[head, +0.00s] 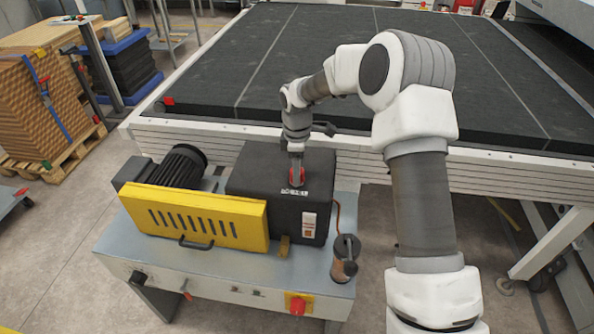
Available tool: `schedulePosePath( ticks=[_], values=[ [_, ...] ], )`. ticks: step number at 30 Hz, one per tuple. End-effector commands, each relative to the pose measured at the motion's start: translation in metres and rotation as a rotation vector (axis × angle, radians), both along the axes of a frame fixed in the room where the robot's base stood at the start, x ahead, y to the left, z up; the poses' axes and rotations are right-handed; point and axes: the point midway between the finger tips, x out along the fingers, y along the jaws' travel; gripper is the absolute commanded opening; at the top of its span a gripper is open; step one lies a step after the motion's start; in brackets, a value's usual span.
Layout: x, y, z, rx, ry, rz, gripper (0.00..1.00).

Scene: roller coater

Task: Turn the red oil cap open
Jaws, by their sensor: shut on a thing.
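The red oil cap (301,177) sits on top of the black box-shaped unit (262,205) on the metal bench. My gripper (296,178) points down from above and is shut on the cap. The fingers hide part of the cap, and its turn angle cannot be told from this view. My arm reaches in from the right, over the back of the unit.
A yellow guard (205,222) and a black motor (180,166) stand left of the unit. A small cylindrical part (344,262) and a red knob (297,304) are at the bench's front right. The large black-topped table (330,60) lies behind.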

Motion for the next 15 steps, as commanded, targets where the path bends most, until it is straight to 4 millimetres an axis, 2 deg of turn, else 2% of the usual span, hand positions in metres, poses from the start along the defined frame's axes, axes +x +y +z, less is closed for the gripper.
schedulePosePath(
  ticks=[1, 2, 6, 15],
  values=[
    [0.0012, 0.0006, 0.0015, 0.002, -0.004, -0.001, 0.0],
    [0.0012, 0.0006, 0.0015, 0.002, -0.004, -0.001, 0.52],
    [0.0008, 0.0004, 0.0011, 0.002, -0.003, -0.001, 0.77],
    [0.0003, 0.0002, 0.0011, 0.001, -0.001, -0.001, 0.79]
  ],
)
